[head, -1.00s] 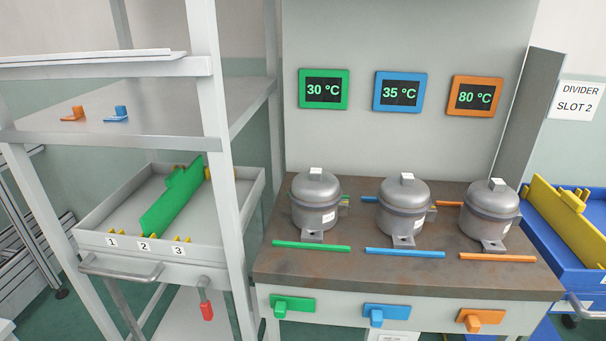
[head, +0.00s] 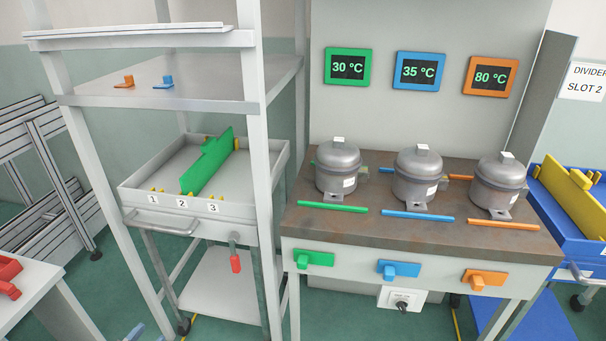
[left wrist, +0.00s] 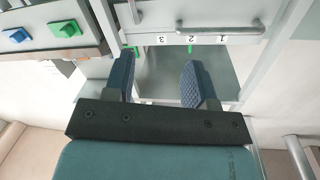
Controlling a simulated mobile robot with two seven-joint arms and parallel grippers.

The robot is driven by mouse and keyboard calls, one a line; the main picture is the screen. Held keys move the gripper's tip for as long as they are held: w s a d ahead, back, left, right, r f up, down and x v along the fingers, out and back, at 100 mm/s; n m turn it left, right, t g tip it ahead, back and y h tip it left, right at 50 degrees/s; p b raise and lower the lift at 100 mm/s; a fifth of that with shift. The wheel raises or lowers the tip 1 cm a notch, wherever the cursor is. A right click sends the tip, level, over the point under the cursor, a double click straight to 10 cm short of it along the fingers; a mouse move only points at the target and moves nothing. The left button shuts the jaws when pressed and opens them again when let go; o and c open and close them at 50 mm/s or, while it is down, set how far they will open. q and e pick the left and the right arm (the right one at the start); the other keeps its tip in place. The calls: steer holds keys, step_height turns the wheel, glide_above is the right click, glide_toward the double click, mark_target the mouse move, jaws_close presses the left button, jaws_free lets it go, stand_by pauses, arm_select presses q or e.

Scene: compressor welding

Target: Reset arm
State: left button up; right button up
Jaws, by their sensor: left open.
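My left gripper (left wrist: 162,78) fills the lower middle of the left wrist view. Its two blue ribbed fingers stand apart with nothing between them. Beyond the fingers are the numbered tray front (left wrist: 200,40) and a lower shelf. In the head view only a small blue bit at the bottom edge, left of the rack, looks like my left gripper (head: 134,333). It is low, away from the rack and the bench. My right gripper is in neither view.
A rack holds a tray (head: 230,212) with a green divider (head: 208,163). Three grey compressors (head: 338,166) stand on a brown-topped bench (head: 400,234) under temperature displays. A blue bin (head: 570,232) is at right, a white table (head: 30,300) at lower left. Floor shows between table and rack.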

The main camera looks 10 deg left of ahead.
arm_select(q)
steer(key=a+r+m, duration=0.2)
steer(key=a, duration=0.2)
steer(key=s+d+g, duration=0.7)
steer(key=s+d, duration=0.7)
steer(key=d, duration=0.2)
steer(key=w+d+r+n+t, duration=0.15)
steer(key=d+n, duration=0.25)
steer(key=d, duration=0.7)
step_height(320, 180, up, 17)
steer(key=s+a+p, duration=0.1)
steer(key=p, duration=2.3)
steer(key=shift+a+n+g, duration=0.25)
steer(key=shift+n+g, duration=0.05)
steer(key=shift+g, duration=0.05)
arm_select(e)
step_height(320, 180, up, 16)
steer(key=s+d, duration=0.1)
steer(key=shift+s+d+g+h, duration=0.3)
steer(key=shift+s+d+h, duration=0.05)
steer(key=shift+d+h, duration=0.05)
arm_select(q)
steer(key=shift+s+r, duration=0.1)
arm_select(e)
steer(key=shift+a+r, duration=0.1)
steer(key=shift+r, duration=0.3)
